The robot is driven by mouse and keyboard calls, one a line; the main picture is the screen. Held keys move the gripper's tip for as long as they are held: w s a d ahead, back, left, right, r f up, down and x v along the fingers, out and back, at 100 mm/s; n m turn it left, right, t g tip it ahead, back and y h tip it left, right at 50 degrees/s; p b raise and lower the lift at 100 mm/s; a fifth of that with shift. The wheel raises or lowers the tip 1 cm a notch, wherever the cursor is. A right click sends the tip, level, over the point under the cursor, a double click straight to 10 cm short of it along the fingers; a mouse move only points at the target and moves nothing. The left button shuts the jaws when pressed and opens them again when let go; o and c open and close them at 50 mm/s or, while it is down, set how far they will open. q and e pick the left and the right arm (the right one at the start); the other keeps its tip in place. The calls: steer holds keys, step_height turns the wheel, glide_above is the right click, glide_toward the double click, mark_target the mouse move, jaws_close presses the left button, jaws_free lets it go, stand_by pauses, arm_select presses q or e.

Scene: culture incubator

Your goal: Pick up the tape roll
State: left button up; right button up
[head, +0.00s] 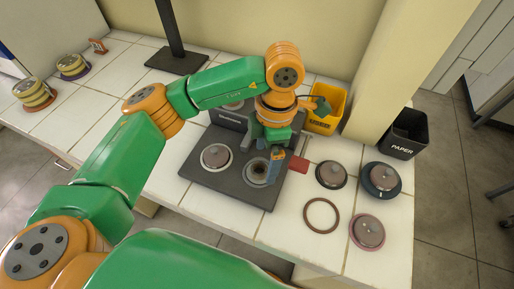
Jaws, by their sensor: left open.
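I cannot tell for sure which item is the tape roll. A thin brown ring (321,232) lies flat on the white tiled bench, to the right of the dark two-well device. My left gripper (270,178) points down over the device's right well, above and to the left of the ring and apart from it. Its jaws are open, partly hidden by its own body, and I see nothing held between them. The dark device (227,189) has a silver-lidded left well (216,156) and an uncovered right well (256,173). My right gripper is not in view.
Several round dark lids, such as one by the ring (331,175), sit at the right. A red flat piece (299,164) lies beside the device. A yellow bin (328,108) and a black PAPER bin (405,134) stand behind. Yellow stacks (34,93) are far left.

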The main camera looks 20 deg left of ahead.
mark_target(259, 168)
arm_select(q)
steer(key=shift+w+a+f+y, duration=0.2)
steer(key=shift+w+a+y, duration=0.1)
steer(key=shift+w+a, duration=0.6)
steer(key=f+p, duration=0.1)
steer(key=f, duration=0.1)
steer(key=s+f+p, duration=0.1)
steer(key=f, duration=0.2)
steer(key=shift+s+d+f, duration=0.1)
steer(key=shift+d+f, duration=0.05)
steer(key=shift+d, duration=0.05)
steer(key=shift+w+a+f, duration=0.2)
steer(key=shift+f, duration=0.2)
steer(key=shift+d, duration=0.1)
steer(key=c, duration=1.1)
steer(key=shift+c, duration=0.6)
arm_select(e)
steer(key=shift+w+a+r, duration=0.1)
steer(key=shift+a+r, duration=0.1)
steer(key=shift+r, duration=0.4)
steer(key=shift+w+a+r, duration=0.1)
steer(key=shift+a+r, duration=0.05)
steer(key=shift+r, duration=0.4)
